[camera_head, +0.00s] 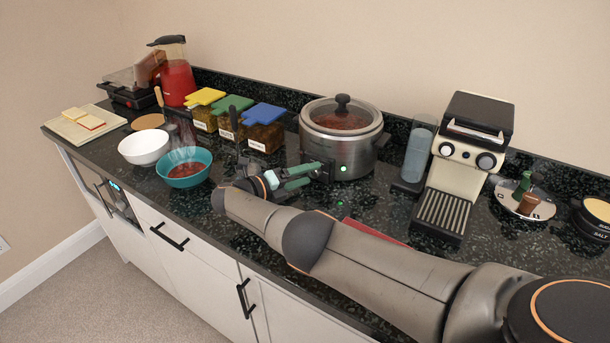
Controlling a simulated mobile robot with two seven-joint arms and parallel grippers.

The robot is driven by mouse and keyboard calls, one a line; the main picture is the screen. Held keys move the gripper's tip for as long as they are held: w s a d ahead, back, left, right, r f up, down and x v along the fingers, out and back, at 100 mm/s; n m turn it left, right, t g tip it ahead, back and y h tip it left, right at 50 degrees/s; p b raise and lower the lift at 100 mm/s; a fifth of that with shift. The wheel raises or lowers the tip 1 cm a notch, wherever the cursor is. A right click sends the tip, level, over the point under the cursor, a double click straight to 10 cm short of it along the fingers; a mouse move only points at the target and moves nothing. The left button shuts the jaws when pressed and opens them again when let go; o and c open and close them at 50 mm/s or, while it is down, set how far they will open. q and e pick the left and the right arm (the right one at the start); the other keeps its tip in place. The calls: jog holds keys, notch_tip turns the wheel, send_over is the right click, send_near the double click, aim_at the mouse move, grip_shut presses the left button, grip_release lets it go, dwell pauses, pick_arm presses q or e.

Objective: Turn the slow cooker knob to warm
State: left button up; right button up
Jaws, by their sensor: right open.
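The slow cooker (354,150) is a round silver pot with a glass lid and black lid knob, standing on the counter against the wall. Red-brown food shows through the lid. A green light (343,168) glows on its front. My right gripper (312,175), with green fingers, is at the cooker's lower front left, its jaws open and pointing at the cooker. Dark parts there overlap, so I cannot tell the control knob from the fingertips, nor whether they touch. The knob's setting is not readable. My left gripper is not in view.
My right arm lies across the front of the counter (400,190). Spice boxes (264,136), a steaming teal bowl (187,182) and a white bowl (144,150) stand left.

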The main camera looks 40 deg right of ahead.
jog(key=a+b, duration=0.1)
jog(key=a, duration=0.3)
jog(key=a+r+b, duration=0.1)
jog(key=a, duration=0.3)
jog(key=a+b, duration=0.1)
jog(key=a, duration=0.3)
jog(key=shift+s+r, duration=0.2)
jog(key=shift+r, duration=0.2)
jog(key=shift+a+r, duration=0.15)
jog(key=shift+a, duration=0.05)
